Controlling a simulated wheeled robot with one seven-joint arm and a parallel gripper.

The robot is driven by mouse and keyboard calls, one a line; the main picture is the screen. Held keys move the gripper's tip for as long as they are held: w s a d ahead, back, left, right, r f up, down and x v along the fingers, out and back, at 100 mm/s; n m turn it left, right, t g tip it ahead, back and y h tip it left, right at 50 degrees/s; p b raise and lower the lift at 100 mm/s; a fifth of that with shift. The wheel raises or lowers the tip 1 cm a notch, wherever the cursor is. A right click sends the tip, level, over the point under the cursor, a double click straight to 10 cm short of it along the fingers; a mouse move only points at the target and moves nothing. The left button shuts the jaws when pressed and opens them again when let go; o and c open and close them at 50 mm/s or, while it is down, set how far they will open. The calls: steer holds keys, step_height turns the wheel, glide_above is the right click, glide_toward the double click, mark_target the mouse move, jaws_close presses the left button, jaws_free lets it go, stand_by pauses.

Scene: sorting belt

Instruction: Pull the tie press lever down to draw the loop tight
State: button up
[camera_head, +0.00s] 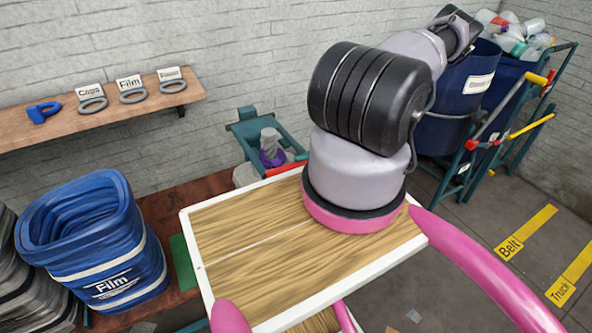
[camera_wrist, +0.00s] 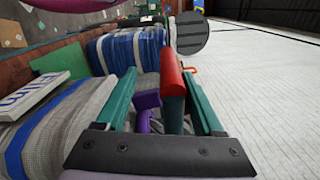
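In the head view the teal tie press (camera_head: 248,128) stands beyond the wood-topped tray, with a red bar (camera_head: 286,169) at its front. A grey gathered shape (camera_head: 269,141) with a purple band (camera_head: 271,158) sits inside its frame. In the wrist view my gripper (camera_wrist: 162,80) shows as a dark plate with two teal fingers spread apart. A lever with a red grip (camera_wrist: 172,78) and teal stem stands between them, nearer the right finger; contact cannot be told. A purple piece (camera_wrist: 148,115) is left of the stem.
A blue Film stack (camera_head: 97,240) stands at left. A wall shelf (camera_head: 110,115) holds labelled rings and a blue tool. Blue bins (camera_head: 460,105) and teal racks stand at right. In the wrist view, blue-striped bags (camera_wrist: 125,52) crowd the left; pale brick wall fills the right.

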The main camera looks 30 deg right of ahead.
steer(key=d, duration=0.7)
steer(key=shift+d, duration=0.35)
steer(key=w+a+r+g+h, duration=0.1)
steer(key=w+r+h, duration=0.25)
steer(key=r, duration=0.55)
steer(key=w+a+r+h, duration=0.15)
steer(key=r+h, duration=0.35)
steer(key=r, duration=0.5)
steer(key=w+a+r+g+h, duration=0.1)
steer(key=w+r+h, duration=0.35)
steer(key=r, duration=0.45)
steer(key=s+a+r+m+t+h, duration=0.1)
steer(key=s+a+r+t, duration=0.3)
steer(key=a+r, duration=0.3)
steer(key=s+a+r+m+t+h, duration=0.1)
steer(key=s+a+r+t, duration=0.4)
steer(key=r, duration=0.9)
steer(key=shift+s+a+h, duration=0.5)
steer(key=shift+s+a, duration=0.5)
steer(key=shift+s, duration=0.05)
